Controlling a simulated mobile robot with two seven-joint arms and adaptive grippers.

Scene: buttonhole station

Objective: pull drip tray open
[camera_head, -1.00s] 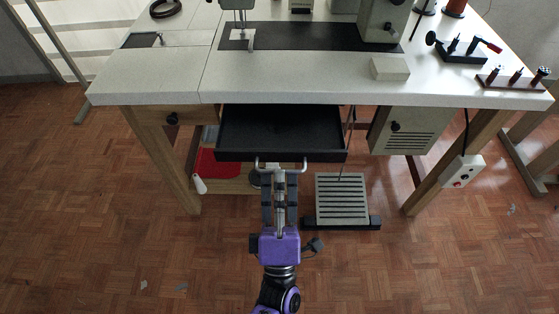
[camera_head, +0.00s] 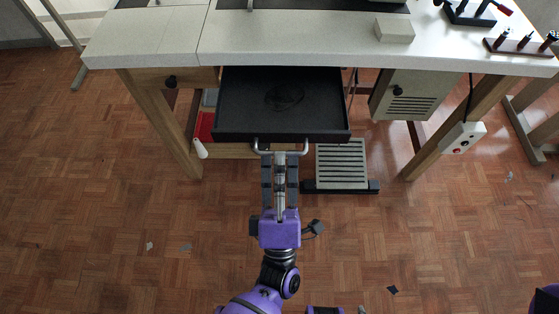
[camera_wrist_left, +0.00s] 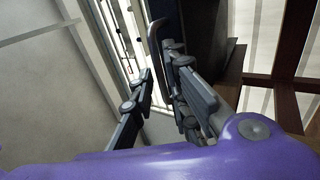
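The drip tray (camera_head: 240,115) is a black, shallow, drawer-like tray under the white table top, drawn partly out towards me. A dark round stain or patch shows on its floor. Its pale bar handle (camera_head: 306,147) runs across the front. My left gripper (camera_head: 280,156) is at the middle of this handle, with its fingers pointing to the tray. My right gripper is not in view.
The white table (camera_head: 300,45) stands above the tray on wooden legs. A grey foot pedal (camera_head: 342,165) lies on the floor right of my gripper. A vented box (camera_head: 408,98) hangs at right, and a red bin (camera_head: 205,126) is at left.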

